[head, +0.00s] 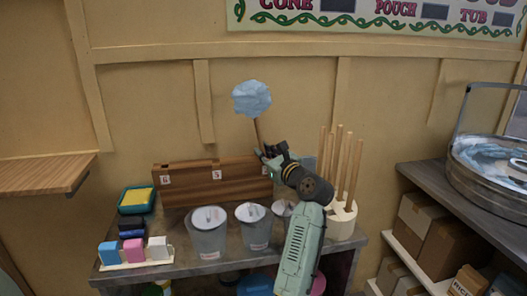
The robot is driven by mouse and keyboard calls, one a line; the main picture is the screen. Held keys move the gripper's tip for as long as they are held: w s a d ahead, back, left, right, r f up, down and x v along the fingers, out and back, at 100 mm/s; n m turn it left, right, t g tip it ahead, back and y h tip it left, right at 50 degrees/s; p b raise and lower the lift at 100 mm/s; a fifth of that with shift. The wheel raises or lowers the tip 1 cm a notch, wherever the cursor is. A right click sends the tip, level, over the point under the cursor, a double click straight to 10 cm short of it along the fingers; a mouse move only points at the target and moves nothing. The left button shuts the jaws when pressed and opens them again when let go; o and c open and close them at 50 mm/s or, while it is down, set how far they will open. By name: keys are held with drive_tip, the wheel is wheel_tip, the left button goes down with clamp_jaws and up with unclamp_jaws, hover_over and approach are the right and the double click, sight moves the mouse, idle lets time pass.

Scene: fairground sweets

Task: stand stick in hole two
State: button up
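A stick (259,132) with a ball of pale blue floss (252,98) on its top end rises from my gripper (270,154). The stick leans slightly left, floss end up. My gripper appears shut on its lower part. The brown wooden block (190,191) stands at the back of the counter, below and left of my gripper. My gripper and arm cover the block's right end, so a label for hole two is not clear. The stick's lower end is hidden.
A white holder (343,222) of several bare sticks stands at right. A floss machine (490,170) is far right.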

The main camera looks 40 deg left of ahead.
drive_tip(key=o, duration=0.5)
idle(0.3)
drive_tip(key=o, duration=0.5)
drive_tip(key=p+v, duration=0.2)
drive_tip(key=v, duration=0.6)
drive_tip(key=shift+p, duration=0.35)
drive_tip(key=shift+a, duration=0.1)
